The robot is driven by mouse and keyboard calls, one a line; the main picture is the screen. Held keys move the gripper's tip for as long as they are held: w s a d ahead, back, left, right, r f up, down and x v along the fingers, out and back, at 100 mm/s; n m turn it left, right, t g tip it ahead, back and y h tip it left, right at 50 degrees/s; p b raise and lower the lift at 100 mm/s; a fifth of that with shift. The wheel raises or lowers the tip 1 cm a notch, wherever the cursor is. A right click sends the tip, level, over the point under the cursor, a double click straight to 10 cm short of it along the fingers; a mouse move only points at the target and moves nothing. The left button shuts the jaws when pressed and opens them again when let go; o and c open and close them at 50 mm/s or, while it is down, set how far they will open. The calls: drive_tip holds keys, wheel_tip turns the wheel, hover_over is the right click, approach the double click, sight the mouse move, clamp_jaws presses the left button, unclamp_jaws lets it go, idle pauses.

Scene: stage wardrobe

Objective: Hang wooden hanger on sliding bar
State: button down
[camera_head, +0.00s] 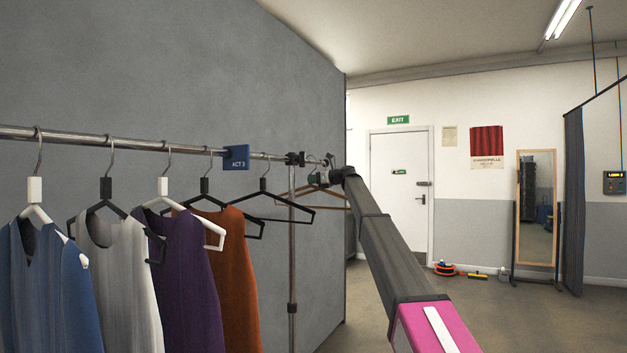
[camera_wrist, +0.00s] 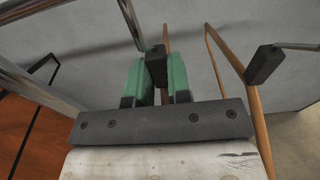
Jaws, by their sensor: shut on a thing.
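My gripper (camera_head: 325,178) is at the far end of the clothes rail (camera_head: 75,136), just below the thinner bar section (camera_head: 275,156) beyond the blue tag. In the wrist view its green fingers (camera_wrist: 158,82) are shut on a dark collar (camera_wrist: 157,62) with a brown wooden hanger arm (camera_wrist: 167,38) behind it. A second wooden hanger (camera_wrist: 217,62) with its own dark collar and metal hook is beside it on the right. Wooden hanger arms also show in the head view (camera_head: 292,204), partly behind my arm. I cannot tell whether the held hanger's hook touches the bar.
A blue ACT 3 tag (camera_head: 236,158) sits on the rail. Left of it hang blue (camera_head: 50,290), pale, purple (camera_head: 190,275) and rust garments (camera_head: 238,275). An empty black hanger (camera_head: 264,192) hangs just left of the upright (camera_head: 292,255).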

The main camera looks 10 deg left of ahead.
drive_tip(key=shift+f, duration=0.65)
drive_tip(key=c, duration=1)
unclamp_jaws()
drive_tip(key=v, duration=1)
drive_tip(key=shift+s+d, duration=0.15)
drive_tip(key=shift+d, duration=0.35)
